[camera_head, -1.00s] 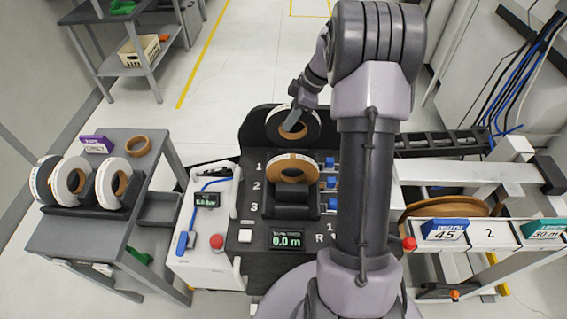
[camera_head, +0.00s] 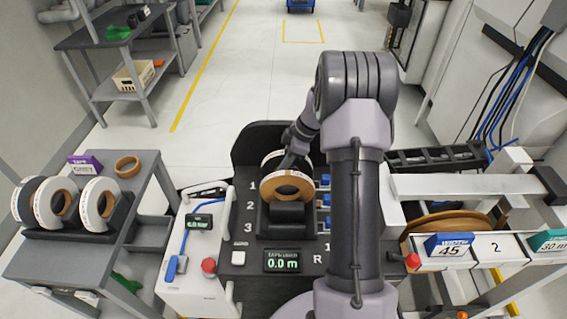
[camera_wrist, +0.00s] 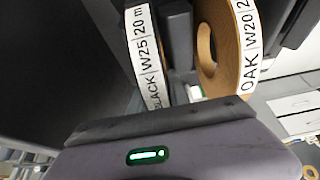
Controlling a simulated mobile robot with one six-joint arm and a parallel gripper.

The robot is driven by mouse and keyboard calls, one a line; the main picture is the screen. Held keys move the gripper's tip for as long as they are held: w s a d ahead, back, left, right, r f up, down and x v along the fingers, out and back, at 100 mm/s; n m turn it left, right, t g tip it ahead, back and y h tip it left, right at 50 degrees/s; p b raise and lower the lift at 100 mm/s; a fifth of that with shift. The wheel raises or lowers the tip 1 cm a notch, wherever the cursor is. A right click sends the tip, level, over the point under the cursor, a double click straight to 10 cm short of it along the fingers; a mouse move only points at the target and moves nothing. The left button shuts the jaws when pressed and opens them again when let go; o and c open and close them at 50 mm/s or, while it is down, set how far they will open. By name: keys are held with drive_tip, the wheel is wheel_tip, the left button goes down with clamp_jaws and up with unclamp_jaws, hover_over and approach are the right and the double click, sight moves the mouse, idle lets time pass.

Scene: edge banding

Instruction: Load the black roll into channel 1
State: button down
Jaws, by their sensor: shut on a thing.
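The black roll (camera_wrist: 145,60), labelled "BLACK W25 20 m", is held by my gripper (camera_head: 291,160), which is shut on it. In the head view the roll (camera_head: 271,157) stands upright just behind the oak roll (camera_head: 287,185), which hides most of it. The oak roll (camera_wrist: 237,45) is beside it in the wrist view, with a gap between them. The oak roll stands in the dark feeder (camera_head: 285,219), beside channel labels 1 (camera_head: 252,186) and 2 (camera_head: 250,205). Whether the black roll touches the channel 1 seat is hidden.
Several rolls stand in a rack (camera_head: 75,231) on the left cart, with a purple box (camera_head: 85,164) and a brown ring (camera_head: 128,166). A display (camera_head: 283,261) reads 0.0 m. Blue clamps (camera_head: 325,180) line the feeder's right side. A rail frame (camera_head: 455,186) is at right.

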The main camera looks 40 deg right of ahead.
drive_tip(key=c, duration=1.2)
unclamp_jaws()
drive_tip(key=shift+c, duration=0.2)
